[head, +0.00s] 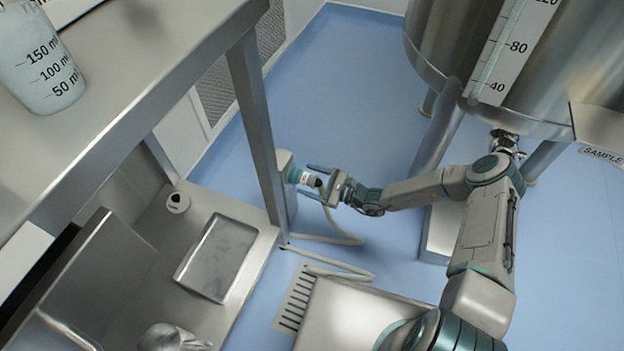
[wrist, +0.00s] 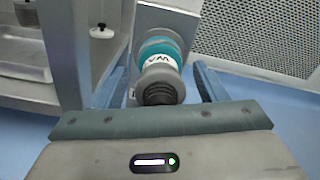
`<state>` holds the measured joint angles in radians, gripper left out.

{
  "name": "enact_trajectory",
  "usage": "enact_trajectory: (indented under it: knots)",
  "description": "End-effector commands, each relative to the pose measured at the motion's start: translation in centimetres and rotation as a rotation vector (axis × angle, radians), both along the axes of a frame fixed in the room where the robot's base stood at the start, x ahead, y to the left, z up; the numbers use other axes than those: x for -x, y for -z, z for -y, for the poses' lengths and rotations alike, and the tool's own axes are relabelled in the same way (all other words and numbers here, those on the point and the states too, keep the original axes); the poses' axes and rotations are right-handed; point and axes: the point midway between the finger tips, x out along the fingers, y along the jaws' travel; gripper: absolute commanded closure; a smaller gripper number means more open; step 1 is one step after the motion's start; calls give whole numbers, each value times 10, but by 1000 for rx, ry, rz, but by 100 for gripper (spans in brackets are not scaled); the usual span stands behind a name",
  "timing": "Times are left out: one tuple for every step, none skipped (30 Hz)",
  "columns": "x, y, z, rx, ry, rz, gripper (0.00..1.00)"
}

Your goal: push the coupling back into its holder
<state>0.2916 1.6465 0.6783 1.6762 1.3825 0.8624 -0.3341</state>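The coupling (head: 309,179) is a white and grey cylinder with a dark end and a teal ring behind it. It sits at the front of a pale grey holder (head: 284,160) beside the table leg. In the wrist view the coupling (wrist: 160,80) points toward me, with its teal collar against the holder (wrist: 165,22). My gripper (head: 303,179) is open around the coupling. In the wrist view its two blue-grey fingers (wrist: 160,84) stand on either side, with a visible gap at each. How deep the coupling sits in the holder cannot be told.
A pale hose (head: 340,235) hangs below the coupling and runs along the floor. A steel table leg (head: 258,130) stands just left of the holder. A steel tank (head: 480,70) stands at the right. Blue floor (head: 340,90) is clear behind my arm.

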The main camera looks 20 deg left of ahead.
Motion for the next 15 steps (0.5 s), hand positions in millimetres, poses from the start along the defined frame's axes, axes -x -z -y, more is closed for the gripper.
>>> enact_trajectory:
  knots:
    - [0,0,0,0,0,0,35]
    - [0,0,0,0,0,0,35]
    - [0,0,0,1,0,0,35]
    - [0,0,1,1,0,0,35]
    - [0,0,1,1,0,0,35]
    - [0,0,3,1,0,0,35]
    - [0,0,5,2,1,0,35]
    - [0,-1,8,2,2,0,35]
    - [1,-1,13,3,2,0,35]
    - [1,-2,18,2,3,0,35]
    - [1,-3,23,1,2,0,35]
    - [2,-3,32,1,2,-1,35]
    - [2,-3,38,2,4,-1,35]
    - [2,-3,45,2,4,0,35]
    - [3,-4,55,1,3,-1,35]
